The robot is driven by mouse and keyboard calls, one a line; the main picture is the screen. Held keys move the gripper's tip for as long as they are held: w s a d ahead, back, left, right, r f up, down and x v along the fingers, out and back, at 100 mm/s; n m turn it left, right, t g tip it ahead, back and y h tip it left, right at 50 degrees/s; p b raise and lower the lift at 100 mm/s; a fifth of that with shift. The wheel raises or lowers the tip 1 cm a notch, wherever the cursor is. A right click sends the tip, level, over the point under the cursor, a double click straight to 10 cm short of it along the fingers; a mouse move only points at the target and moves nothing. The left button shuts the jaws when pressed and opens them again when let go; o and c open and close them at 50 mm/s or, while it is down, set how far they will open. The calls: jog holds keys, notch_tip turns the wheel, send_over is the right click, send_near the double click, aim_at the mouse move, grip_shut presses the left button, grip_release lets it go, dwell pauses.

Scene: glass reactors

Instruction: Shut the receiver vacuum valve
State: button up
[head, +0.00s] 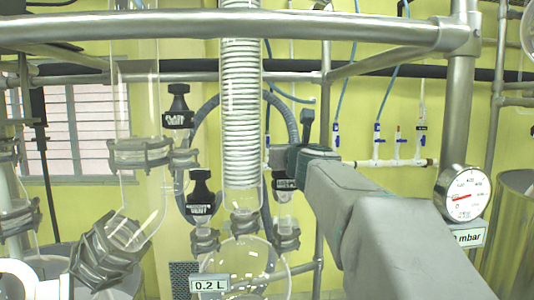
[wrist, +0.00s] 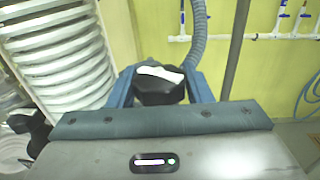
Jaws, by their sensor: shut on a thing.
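My gripper (wrist: 158,78) is shut on a black valve knob (wrist: 158,95) with a white mark on top, one finger on each side of it. In the head view my gripper (head: 282,157) reaches in from the right. There it hides most of this valve, and only its dark labelled lower part (head: 286,184) shows, above the right neck of the round glass receiver (head: 245,262). The label is too small to read. I take this to be the receiver vacuum valve from its place; how far it is turned cannot be told.
Two other black labelled valves, an upper one (head: 179,107) and a lower one (head: 201,193), stand left of the coiled glass condenser (head: 240,100). A grey hose (wrist: 197,35) runs close behind my gripper. A metal rail (head: 220,30) crosses above; a pressure gauge (head: 463,193) is at right.

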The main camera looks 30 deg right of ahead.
jog(key=m+g+h, duration=0.2)
jog(key=h, duration=0.1)
jog(key=m+g+h+b, duration=0.1)
jog(key=m+h, duration=0.1)
jog(key=h, duration=0.1)
jog(key=shift+m+g, duration=0.3)
jog(key=shift+g, duration=0.1)
jog(key=shift+m+g+h+b, duration=0.4)
jog(key=shift+m+g+h, duration=0.7)
jog(key=shift+g+h, duration=0.15)
jog(key=o, duration=0.8)
jog(key=shift+c, duration=0.2)
jog(key=shift+y, duration=0.25)
